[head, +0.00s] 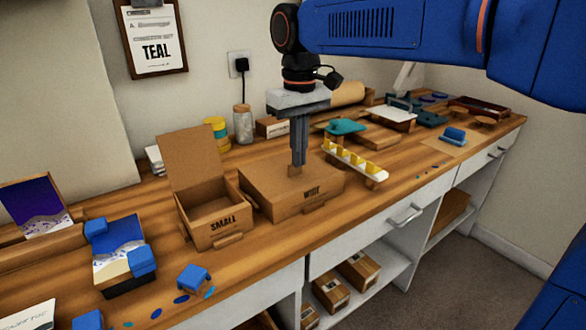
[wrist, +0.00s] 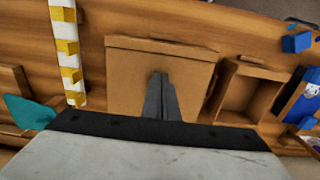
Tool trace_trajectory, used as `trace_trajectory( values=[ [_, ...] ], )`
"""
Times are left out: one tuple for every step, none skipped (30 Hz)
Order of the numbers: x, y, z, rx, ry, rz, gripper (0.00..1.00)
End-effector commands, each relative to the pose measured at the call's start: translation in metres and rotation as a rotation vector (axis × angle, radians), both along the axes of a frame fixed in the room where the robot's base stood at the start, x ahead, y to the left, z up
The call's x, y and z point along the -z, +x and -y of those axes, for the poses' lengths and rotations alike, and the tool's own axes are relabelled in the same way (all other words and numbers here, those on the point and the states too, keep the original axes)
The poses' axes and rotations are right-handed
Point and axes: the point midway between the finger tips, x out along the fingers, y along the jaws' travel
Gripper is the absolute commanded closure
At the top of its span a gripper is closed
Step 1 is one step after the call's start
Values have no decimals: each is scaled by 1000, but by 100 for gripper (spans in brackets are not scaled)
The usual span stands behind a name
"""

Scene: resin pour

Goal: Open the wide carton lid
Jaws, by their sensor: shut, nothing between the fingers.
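The wide carton (head: 271,198) is a low brown cardboard box marked WIDE, standing on the wooden bench right of the small carton. Its lid (head: 322,182) lies flat over the top, closed. The lid also fills the middle of the wrist view (wrist: 127,82). My gripper (head: 297,168) points straight down over the lid's middle, with its fingers together and nothing between them. Its fingers also show in the wrist view (wrist: 160,88). Whether the fingertips touch the lid I cannot tell. A small brown patch shows at the fingertips in the head view.
The small carton (head: 219,234), lid raised, stands close on the left. A white and yellow strip (head: 352,162) lies close on the right. Bench in front is mostly clear.

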Motion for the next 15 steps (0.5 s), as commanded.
trace_trajectory(
  values=[
    [4, 0, 0, 0, -4, -7, 100],
    [4, 0, 0, 0, -4, -7, 100],
    [4, 0, 0, 0, -4, -7, 100],
    [4, 0, 0, 0, -4, -7, 100],
    [4, 0, 0, 0, -4, -7, 100],
    [4, 0, 0, 0, -4, -7, 100],
    [4, 0, 0, 0, -4, -7, 100],
    [4, 0, 0, 0, -4, -7, 100],
    [5, 0, 0, 0, -4, -7, 100],
    [6, 0, 0, 0, -4, -7, 100],
    [7, 0, 0, 0, -4, -7, 100],
    [9, 0, 0, 0, -5, -7, 100],
    [10, 0, 0, 0, -5, -7, 100],
    [12, 0, 0, 0, -5, -7, 100],
    [14, 0, 0, 0, -6, -8, 100]
  ],
)
